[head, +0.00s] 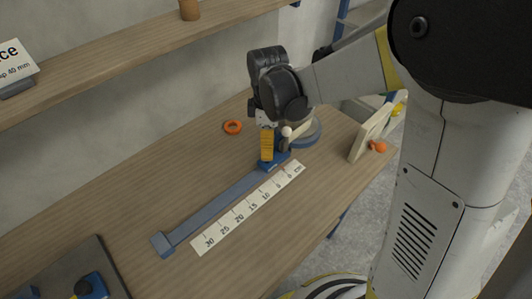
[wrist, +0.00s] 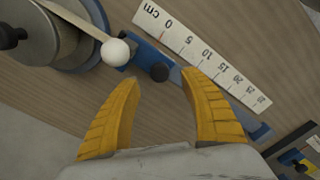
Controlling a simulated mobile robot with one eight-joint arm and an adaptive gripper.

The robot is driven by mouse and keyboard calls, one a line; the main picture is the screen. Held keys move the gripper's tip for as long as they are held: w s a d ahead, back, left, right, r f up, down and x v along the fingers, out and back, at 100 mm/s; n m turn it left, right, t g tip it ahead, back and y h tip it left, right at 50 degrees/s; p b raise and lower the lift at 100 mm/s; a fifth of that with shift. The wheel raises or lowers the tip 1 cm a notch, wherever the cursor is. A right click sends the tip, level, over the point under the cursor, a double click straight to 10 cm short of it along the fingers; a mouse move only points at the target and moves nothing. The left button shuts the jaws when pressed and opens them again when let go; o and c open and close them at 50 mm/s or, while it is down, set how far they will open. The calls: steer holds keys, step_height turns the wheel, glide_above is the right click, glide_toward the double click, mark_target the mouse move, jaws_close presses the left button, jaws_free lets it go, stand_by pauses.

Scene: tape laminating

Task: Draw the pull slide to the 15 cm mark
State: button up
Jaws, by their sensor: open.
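The pull slide (wrist: 143,52) is a blue block with a dark round knob (wrist: 159,72). It sits on the blue-grey rail near the 0 end of the white cm scale (wrist: 202,56). The scale also lies along the rail (head: 207,213) in the head view, running from 0 at the far end to 30 near the front. My gripper (wrist: 162,76) is open, its yellow fingertips on either side of the knob in the wrist view. I cannot tell its height over the knob. In the head view my gripper (head: 267,152) points down over the slide and hides most of it.
A white ball on a lever (wrist: 115,52) stands close by, over a round grey disc (head: 308,134). An orange ring (head: 232,127) lies behind the rail. A pale upright frame (head: 371,132) stands at the right edge. A dark tray (head: 67,275) with blue pieces is at the front left.

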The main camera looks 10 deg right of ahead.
step_height(320, 180, down, 5)
steer(key=shift+r+b, duration=0.15)
steer(key=shift+b, duration=0.45)
jaws_close()
steer(key=s+a, duration=0.2)
steer(key=a, duration=0.2)
steer(key=s+a, duration=0.3)
steer(key=a, duration=0.1)
steer(key=s+a, duration=0.3)
steer(key=a, duration=0.1)
steer(key=shift+s+a, duration=0.2)
steer(key=shift+a, duration=0.1)
jaws_free()
